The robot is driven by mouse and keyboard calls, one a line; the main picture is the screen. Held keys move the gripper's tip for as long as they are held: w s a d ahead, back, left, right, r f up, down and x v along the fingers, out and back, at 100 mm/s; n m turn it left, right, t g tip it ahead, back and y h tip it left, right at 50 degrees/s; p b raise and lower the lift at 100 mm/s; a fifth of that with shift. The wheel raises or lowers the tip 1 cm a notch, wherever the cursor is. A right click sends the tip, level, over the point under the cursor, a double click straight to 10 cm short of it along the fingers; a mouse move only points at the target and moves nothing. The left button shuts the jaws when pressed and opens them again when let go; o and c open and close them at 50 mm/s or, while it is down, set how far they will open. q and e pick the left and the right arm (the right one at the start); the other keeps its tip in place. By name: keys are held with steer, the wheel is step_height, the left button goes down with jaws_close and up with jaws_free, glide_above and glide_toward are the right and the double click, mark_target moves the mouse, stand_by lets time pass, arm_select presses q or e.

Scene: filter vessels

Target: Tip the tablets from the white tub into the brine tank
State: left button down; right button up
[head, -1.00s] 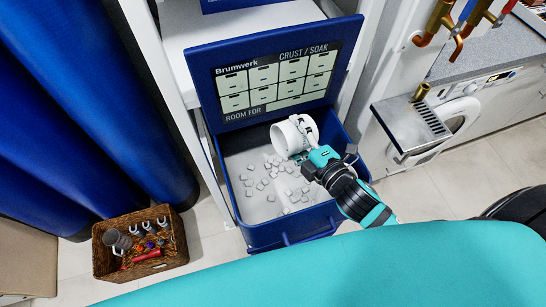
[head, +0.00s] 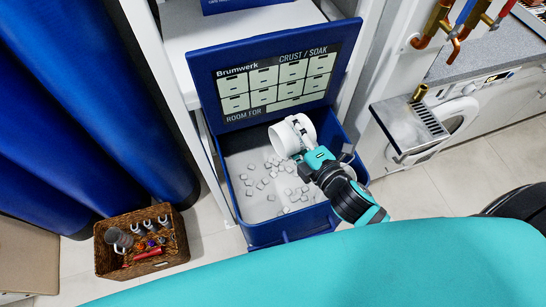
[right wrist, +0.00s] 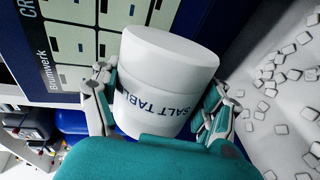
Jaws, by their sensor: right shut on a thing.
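The white tub (head: 282,140) lies tipped on its side over the back right of the blue brine tank (head: 290,229). My right gripper (head: 304,152) is shut around it. In the right wrist view the tub (right wrist: 166,60) sits between both fingers, with "SALT TABL" lettering on its side. White tablets (head: 265,180) lie scattered on the pale surface inside the tank. They also show at the right of the right wrist view (right wrist: 283,128). Whether any tablets are still in the tub cannot be seen. My left gripper is not in view.
The tank's raised lid (head: 230,60) with its printed panel stands behind the tub. A wicker basket (head: 165,265) of small items is on the floor at left. Tall blue vessels (head: 60,110) stand at far left. A drip tray (head: 410,125) and washing machine are at right.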

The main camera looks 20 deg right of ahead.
mark_target(284, 140)
steer(key=shift+s+a+r+n+h+p, duration=0.1)
steer(key=shift+a+r+n+h+p, duration=0.3)
steer(key=shift+n+p, duration=0.4)
stand_by(0.7)
steer(key=shift+s+a+r+n, duration=0.1)
steer(key=shift+a+r+n, duration=0.1)
steer(key=shift+a+n, duration=0.45)
stand_by(0.4)
steer(key=shift+d, duration=0.35)
steer(key=shift+a+r+n+h+p, duration=0.15)
steer(key=shift+a+n+h+p, duration=0.2)
steer(key=shift+n, duration=0.3)
stand_by(0.7)
